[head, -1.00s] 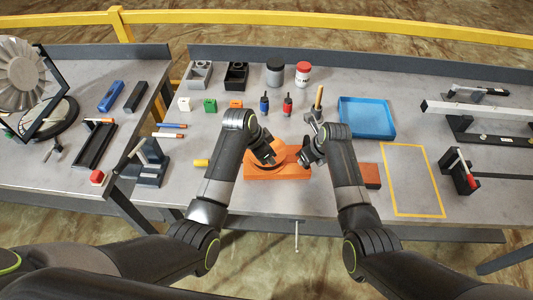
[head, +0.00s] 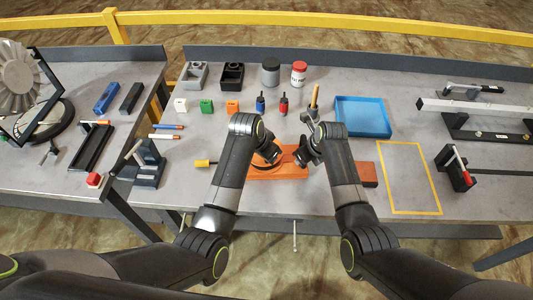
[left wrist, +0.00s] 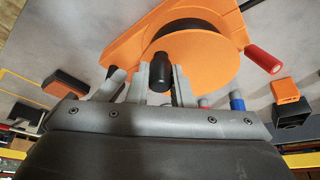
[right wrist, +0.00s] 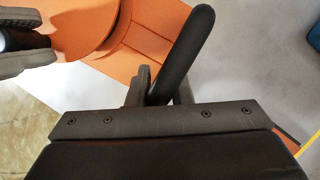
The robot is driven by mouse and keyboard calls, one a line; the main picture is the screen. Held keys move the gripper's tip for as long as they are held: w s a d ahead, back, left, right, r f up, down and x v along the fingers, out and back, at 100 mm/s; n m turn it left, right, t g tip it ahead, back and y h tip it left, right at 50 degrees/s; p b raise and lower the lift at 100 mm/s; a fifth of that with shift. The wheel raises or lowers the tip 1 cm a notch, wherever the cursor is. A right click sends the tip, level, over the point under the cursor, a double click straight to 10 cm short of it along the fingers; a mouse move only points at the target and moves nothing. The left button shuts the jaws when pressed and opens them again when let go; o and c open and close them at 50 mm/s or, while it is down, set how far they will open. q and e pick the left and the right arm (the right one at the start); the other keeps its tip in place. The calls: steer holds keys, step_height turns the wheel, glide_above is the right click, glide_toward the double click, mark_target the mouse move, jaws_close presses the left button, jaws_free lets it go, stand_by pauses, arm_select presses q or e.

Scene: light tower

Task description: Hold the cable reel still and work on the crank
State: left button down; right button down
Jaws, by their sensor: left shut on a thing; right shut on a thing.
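The orange cable reel (head: 290,174) lies on the middle table near its front edge, partly hidden by my arms. In the left wrist view its round orange disc (left wrist: 205,65) and dark core show. My left gripper (head: 268,152) is shut on the black crank knob (left wrist: 160,75) standing on the disc. My right gripper (head: 304,158) is shut on an upright black handle (right wrist: 187,50) beside the reel's orange base (right wrist: 145,40). The left fingers also show at the left edge of the right wrist view. The handle's foot is hidden.
A yellow-handled piece (head: 203,163) lies left of the reel, and a brown-orange block (head: 367,174) lies right of it. Behind stand blue and red screwdrivers (head: 284,105) and a hammer (head: 313,105). The yellow-outlined area (head: 408,178) is empty, as is the blue tray (head: 363,116).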

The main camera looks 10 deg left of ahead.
arm_select(q)
steer(key=shift+r, duration=0.1)
steer(key=c, duration=1.3)
jaws_free()
steer(key=v, duration=1.2)
steer(key=shift+w+d, duration=0.1)
